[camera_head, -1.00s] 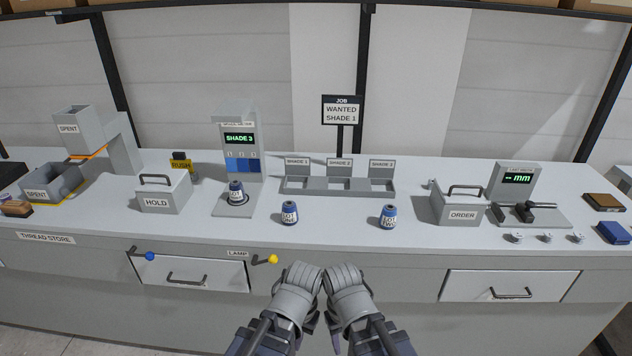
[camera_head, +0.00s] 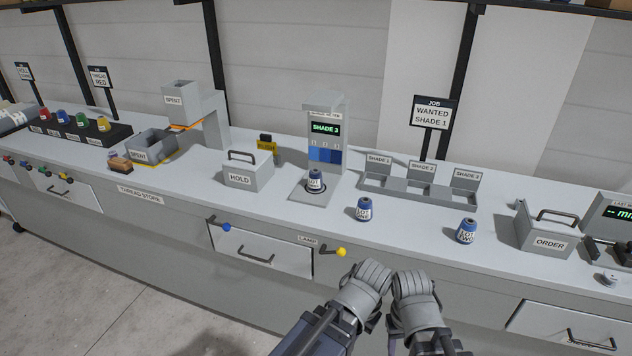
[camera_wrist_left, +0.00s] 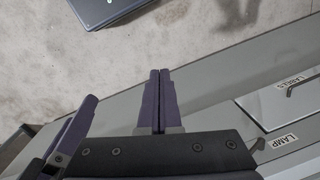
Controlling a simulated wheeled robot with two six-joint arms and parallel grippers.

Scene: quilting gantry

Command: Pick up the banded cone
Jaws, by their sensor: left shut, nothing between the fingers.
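Three blue cones with white label bands stand upright: one (camera_head: 315,181) on the shade reader's plate, one (camera_head: 364,209) on the bench in front of the shade slots, and one (camera_head: 467,231) further right. I cannot tell which is the banded cone. Several coloured cones, such as a yellow one (camera_head: 103,124), stand in a black rack at the far left. My left gripper (camera_wrist_left: 159,98) is shut and empty over the floor in front of the bench. My right gripper (camera_head: 415,290) is beside it in the head view; its fingertips are hidden. Both are apart from the cones.
The shade reader (camera_head: 325,128) shows SHADE 3; the job sign (camera_head: 433,113) says SHADE 1. A HOLD box (camera_head: 247,178), ORDER box (camera_head: 546,232) and shade tray (camera_head: 415,197) stand on the bench. Yellow (camera_head: 341,252) and blue (camera_head: 227,227) lever knobs stick out at its front.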

